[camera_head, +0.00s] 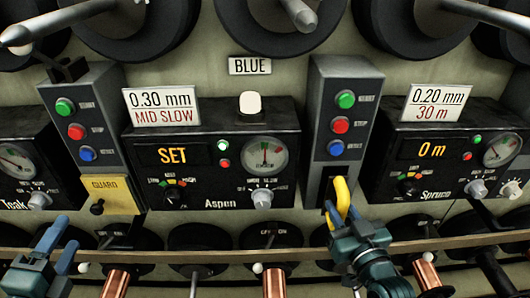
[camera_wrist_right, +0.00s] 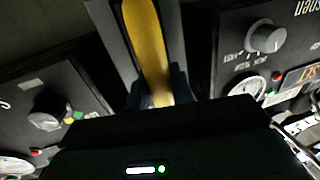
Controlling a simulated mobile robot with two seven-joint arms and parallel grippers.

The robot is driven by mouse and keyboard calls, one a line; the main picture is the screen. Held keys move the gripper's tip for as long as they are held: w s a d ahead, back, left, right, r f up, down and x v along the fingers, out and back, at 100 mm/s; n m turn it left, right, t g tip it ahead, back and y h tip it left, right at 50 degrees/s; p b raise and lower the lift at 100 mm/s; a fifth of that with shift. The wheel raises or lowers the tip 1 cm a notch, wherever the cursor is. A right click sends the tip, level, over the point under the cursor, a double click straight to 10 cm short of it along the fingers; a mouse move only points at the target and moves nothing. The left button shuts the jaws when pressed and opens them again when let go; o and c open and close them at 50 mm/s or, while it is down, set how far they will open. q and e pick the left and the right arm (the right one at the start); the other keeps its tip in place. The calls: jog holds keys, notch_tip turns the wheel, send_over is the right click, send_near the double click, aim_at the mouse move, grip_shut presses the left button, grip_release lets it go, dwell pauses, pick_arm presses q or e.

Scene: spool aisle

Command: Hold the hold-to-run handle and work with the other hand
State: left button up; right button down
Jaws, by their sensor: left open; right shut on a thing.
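The yellow hold-to-run handle (camera_head: 342,194) hangs below the right button column (camera_head: 343,108) with its green, red and blue buttons. My right gripper (camera_head: 344,213) is shut on the handle; in the right wrist view the yellow handle (camera_wrist_right: 145,45) runs down between the dark fingers. The Aspen panel (camera_head: 225,200), left of this column, shows SET, with a mode dial (camera_head: 173,194), a speed knob (camera_head: 262,198), a gauge (camera_head: 265,154) and a white cap (camera_head: 250,104) on top. My left gripper (camera_head: 60,244) is open and empty, low at the left, apart from the panels.
A left button column (camera_head: 83,120) has a yellow GUARD plate (camera_head: 112,194) below. The Teak panel (camera_head: 20,170) stands far left; the right panel (camera_head: 440,165) reads 0 m. Signs (camera_head: 161,107) and (camera_head: 436,103) stand above. A rail (camera_head: 220,255) and copper spools (camera_head: 274,282) run below.

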pick_arm(q)
jog(key=shift+a, duration=0.1)
dwell(0.4)
pick_arm(e)
jog(key=shift+w, duration=1.15)
jog(key=c, duration=1.1)
grip_release()
